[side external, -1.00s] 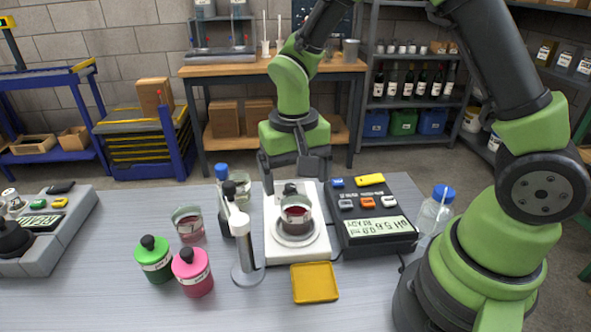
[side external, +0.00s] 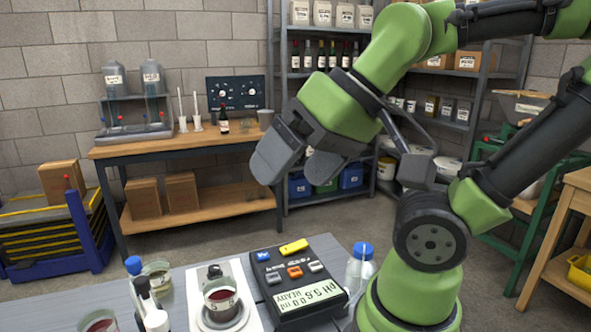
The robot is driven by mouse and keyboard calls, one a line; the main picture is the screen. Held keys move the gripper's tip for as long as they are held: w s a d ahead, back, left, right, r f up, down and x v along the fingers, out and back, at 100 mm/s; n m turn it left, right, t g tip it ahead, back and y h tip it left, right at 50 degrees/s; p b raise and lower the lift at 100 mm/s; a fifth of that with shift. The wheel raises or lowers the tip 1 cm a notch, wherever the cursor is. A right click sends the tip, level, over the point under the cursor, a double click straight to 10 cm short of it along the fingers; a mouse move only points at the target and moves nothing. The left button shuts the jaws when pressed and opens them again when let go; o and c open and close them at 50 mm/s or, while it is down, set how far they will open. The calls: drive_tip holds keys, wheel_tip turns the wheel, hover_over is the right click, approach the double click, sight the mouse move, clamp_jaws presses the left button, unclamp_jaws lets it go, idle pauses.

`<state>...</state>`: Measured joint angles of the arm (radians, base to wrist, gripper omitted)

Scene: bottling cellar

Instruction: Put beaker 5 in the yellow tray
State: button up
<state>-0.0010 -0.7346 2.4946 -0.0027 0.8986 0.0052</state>
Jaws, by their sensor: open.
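My gripper (side external: 301,167) is open and empty, raised high above the far side of the table with its fingers apart. A beaker with dark red liquid (side external: 221,302) stands on the white stirrer plate (side external: 247,318), below and left of my gripper. A second beaker with red liquid (side external: 100,322) is cut off by the bottom edge. I cannot read a number on any beaker, so I cannot tell which is beaker 5. The yellow tray is outside the picture now.
A pH meter (side external: 297,287) sits right of the stirrer plate. A clear bottle with a blue cap (side external: 361,268) stands right of it. Blue- and black-capped bottles (side external: 141,292) and a white upright stand (side external: 157,321) are left of the plate. A wooden bench (side external: 185,146) is behind.

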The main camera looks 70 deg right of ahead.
idle(0.5)
drive_tip(key=m+g+h, duration=0.3)
drive_tip(key=g, duration=0.3)
hover_over(221, 298)
drive_tip(key=s+a, duration=0.2)
wheel_tip(221, 298, down, 21)
drive_tip(key=shift+s+a+r, duration=0.1)
drive_tip(key=shift+s+a, duration=0.05)
drive_tip(key=shift+w+d+f, duration=0.1)
drive_tip(key=shift+f, duration=0.9)
drive_tip(key=shift+w+d+f, duration=0.1)
drive_tip(key=shift+w+f, duration=0.05)
drive_tip(key=shift+f, duration=0.8)
drive_tip(key=shift+w+d+f, duration=0.1)
drive_tip(key=shift+f, duration=0.9)
